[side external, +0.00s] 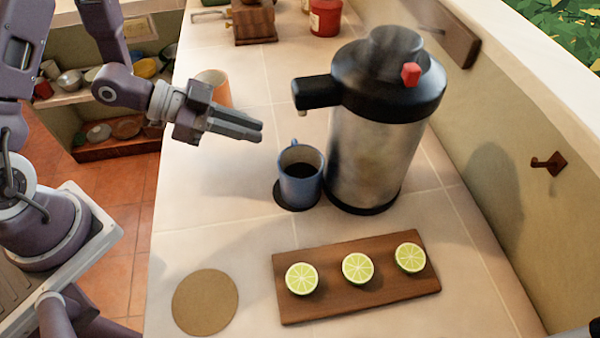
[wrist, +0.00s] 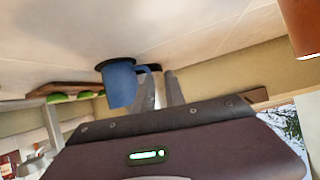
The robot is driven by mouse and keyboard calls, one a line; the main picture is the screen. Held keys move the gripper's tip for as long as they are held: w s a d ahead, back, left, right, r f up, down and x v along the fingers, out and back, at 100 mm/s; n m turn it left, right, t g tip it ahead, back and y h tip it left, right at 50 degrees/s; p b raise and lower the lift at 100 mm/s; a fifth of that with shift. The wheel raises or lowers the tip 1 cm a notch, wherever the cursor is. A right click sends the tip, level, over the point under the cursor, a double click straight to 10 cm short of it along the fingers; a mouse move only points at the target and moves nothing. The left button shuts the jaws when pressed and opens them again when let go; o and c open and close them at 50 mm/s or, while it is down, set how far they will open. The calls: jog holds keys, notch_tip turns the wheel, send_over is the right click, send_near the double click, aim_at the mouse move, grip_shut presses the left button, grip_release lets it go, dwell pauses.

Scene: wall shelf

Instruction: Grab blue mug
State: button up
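The blue mug (side external: 299,178) stands upright on a dark round coaster (side external: 283,196), holding dark liquid, just left of the steel dispenser. Its handle is at the back, towards my gripper. In the wrist view the blue mug (wrist: 121,86) appears upside down, left of my fingers, with the handle at their side. My gripper (side external: 261,131) is above the counter, up and left of the mug, and does not touch it. In the wrist view the two fingers of my gripper (wrist: 161,78) stand slightly apart with nothing held between them.
A large steel dispenser (side external: 370,150) with a black top stands right beside the mug, its spout (side external: 318,92) reaching left. An orange cup (side external: 214,86) stands behind my gripper. In front lie a wooden board (side external: 330,300) with lime halves (side external: 357,268) and a round cork mat (side external: 205,302).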

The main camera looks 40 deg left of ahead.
aim_at(309, 152)
jog(key=shift+s+d+h, duration=0.3)
jog(key=shift+d+h, duration=0.15)
jog(key=shift+d, duration=0.05)
jog(key=shift+s+d+h, duration=0.25)
jog(key=shift+d+h, duration=0.2)
jog(key=x, duration=1.1)
jog(key=shift+w+d+f, duration=0.1)
jog(key=shift+d, duration=0.1)
grip_shut()
